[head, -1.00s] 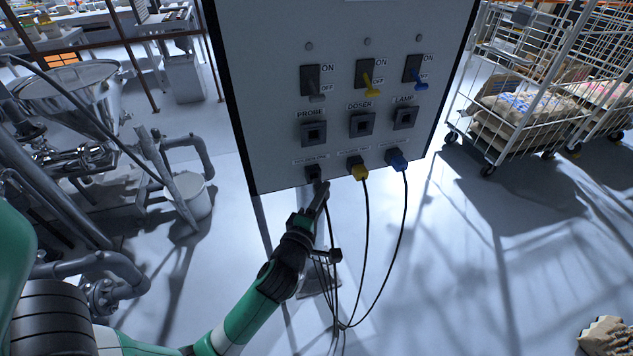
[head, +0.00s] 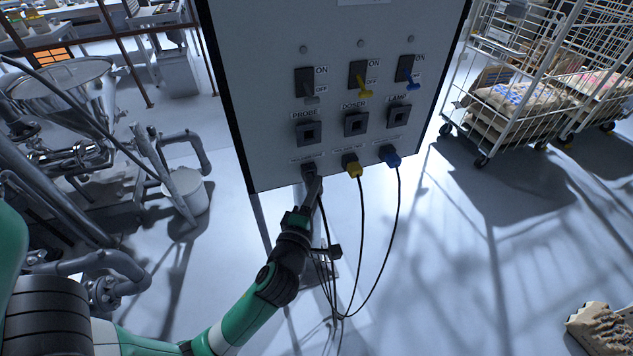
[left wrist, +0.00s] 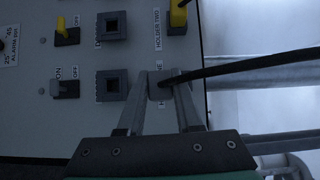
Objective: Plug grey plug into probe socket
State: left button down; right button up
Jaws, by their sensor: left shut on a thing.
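The grey plug (head: 309,169) sits at the left holder in the bottom row of the panel, below the PROBE socket (head: 308,132). The PROBE socket is empty; it also shows in the left wrist view (left wrist: 112,85). My left gripper (head: 312,183) is shut on the grey plug from below. The plug's black cable (left wrist: 240,63) runs off to the right there. I cannot tell how deep the plug sits in the holder. My right gripper is not in view.
The yellow plug (head: 352,166) and blue plug (head: 390,156) sit in the neighbouring holders, their cables hanging near my left arm. The DOSER (head: 355,124) and LAMP (head: 398,115) sockets are empty. Switches line the panel above. A cage trolley (head: 500,90) stands right.

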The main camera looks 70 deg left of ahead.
pick_arm(q)
jog(key=w+d+r+m+t+p, duration=0.1)
jog(key=d+r+p, duration=0.2)
jog(key=r+p, duration=0.4)
notch_tip(320, 180, up, 2)
jog(key=shift+d+r+h, duration=0.2)
jog(key=shift+d+h, duration=0.2)
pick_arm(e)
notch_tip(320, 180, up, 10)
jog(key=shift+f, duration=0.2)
pick_arm(q)
jog(key=a, duration=0.4)
jog(key=shift+w, duration=0.15)
jog(key=shift+w+a, duration=0.1)
jog(key=shift+a, duration=0.8)
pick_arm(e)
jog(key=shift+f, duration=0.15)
